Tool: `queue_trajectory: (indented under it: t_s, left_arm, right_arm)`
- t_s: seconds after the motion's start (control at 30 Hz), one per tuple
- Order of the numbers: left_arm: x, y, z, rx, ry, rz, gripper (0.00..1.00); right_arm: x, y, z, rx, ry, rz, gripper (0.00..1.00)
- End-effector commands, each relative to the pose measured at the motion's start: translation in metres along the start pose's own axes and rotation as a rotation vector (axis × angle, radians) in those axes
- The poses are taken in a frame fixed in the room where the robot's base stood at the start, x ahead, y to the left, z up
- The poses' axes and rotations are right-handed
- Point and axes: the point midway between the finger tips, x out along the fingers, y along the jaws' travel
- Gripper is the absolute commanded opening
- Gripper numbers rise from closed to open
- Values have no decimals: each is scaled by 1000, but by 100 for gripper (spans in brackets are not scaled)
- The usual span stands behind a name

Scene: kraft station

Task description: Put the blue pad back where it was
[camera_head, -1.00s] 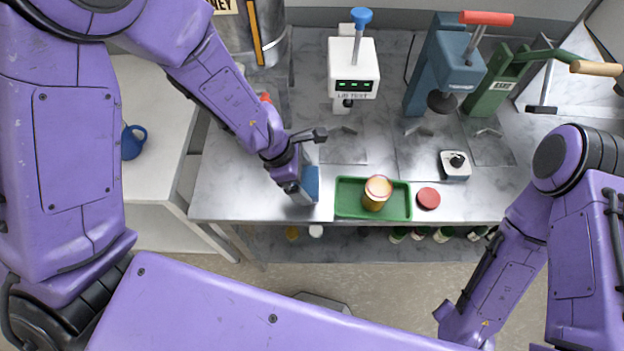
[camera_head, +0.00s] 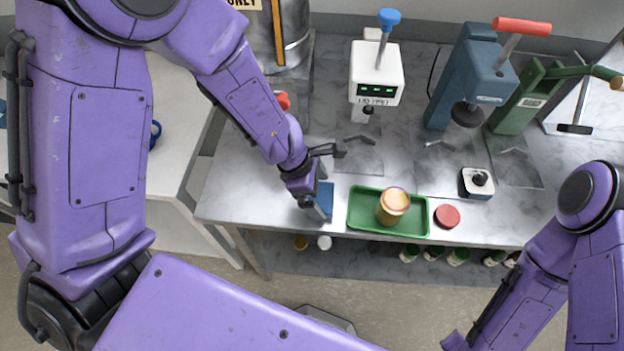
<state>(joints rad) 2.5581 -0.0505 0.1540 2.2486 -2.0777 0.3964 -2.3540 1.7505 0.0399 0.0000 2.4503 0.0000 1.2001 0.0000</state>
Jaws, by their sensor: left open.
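The blue pad (camera_head: 326,197) lies flat on the grey marbled table near its front edge, just left of the green tray. My left gripper (camera_head: 322,182) is right at the pad, with its fingers open; they cover part of the pad's left side. I cannot tell whether a finger touches it. My right arm comes in at the right, low in front of the table; its gripper is outside the picture.
The green tray (camera_head: 359,222) holds a jar (camera_head: 393,206) with a yellowish band. A red lid (camera_head: 447,216) lies right of it. A white device (camera_head: 376,75), a blue press (camera_head: 468,80) and a green press (camera_head: 520,100) stand behind. A small white block (camera_head: 477,183) with a black knob sits at right.

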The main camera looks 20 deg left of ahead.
Motion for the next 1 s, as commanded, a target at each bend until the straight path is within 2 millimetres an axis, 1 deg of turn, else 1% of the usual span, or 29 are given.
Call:
queue_trajectory:
  t_s: [0.2,0.3,0.43,0.5,0.6,1.0]
  left_arm:
    - [-56,2,1,2,2,10,100]
    - [-81,2,1,2,1,9,100]
    - [-104,1,0,1,1,6,100]
    - [-110,0,0,-1,1,4,100]
    - [-115,0,0,-1,1,3,100]
    - [-115,0,0,0,1,2,100]
  right_arm:
    - [-5,0,-2,0,0,0,0]
    - [-6,1,-2,0,0,0,0]
    - [-7,1,-3,0,0,0,0]
    - [-7,1,-3,0,0,0,0]
    - [-7,1,-3,0,0,0,0]
    - [-7,1,-3,0,0,0,0]
